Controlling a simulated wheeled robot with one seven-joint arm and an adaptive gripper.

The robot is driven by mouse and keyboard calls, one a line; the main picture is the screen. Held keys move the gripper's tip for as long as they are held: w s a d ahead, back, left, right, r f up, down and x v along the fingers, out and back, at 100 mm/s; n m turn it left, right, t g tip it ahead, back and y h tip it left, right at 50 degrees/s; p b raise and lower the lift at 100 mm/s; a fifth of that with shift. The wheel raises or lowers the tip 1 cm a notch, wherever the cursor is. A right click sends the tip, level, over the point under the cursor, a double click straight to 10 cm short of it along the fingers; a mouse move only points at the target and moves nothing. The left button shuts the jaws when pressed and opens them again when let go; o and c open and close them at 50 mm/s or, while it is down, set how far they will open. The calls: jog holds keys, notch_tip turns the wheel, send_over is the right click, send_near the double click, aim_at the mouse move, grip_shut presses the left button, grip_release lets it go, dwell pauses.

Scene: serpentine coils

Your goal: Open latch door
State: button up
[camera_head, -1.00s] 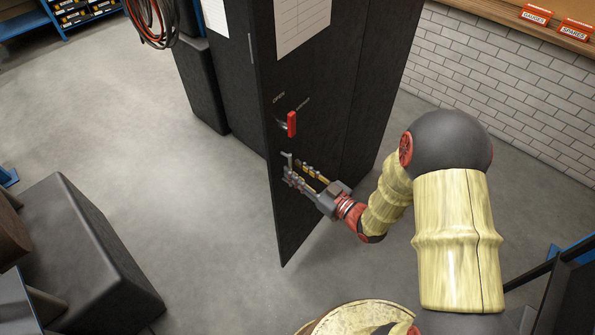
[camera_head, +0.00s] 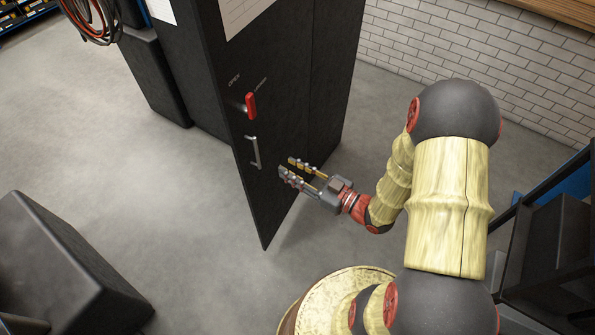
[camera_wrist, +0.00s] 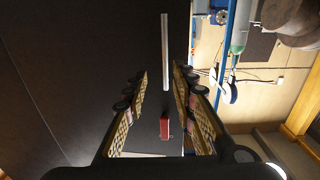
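The tall black cabinet door (camera_head: 215,75) carries a red latch lever (camera_head: 250,105) below two small labels; one reads OPEN. A silver vertical bar handle (camera_head: 253,151) sits below the latch. My gripper (camera_head: 288,167) is open and empty, with its two fingers apart, to the right of the bar handle and clear of it. In the wrist view, the bar handle (camera_wrist: 165,50) lies ahead between and beyond the fingers (camera_wrist: 160,88). The red latch (camera_wrist: 164,128) shows lower, between the fingers. I cannot tell whether the door is fully closed.
Dark boxes (camera_head: 60,265) stand on the floor at the left. Coiled cables (camera_head: 95,20) hang at the upper left. A white brick wall (camera_head: 470,55) is behind at the right. Grey floor (camera_head: 185,200) is free left of the door. A workbench area (camera_wrist: 262,90) shows past the door edge.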

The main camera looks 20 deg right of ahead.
jog(key=shift+v, duration=0.85)
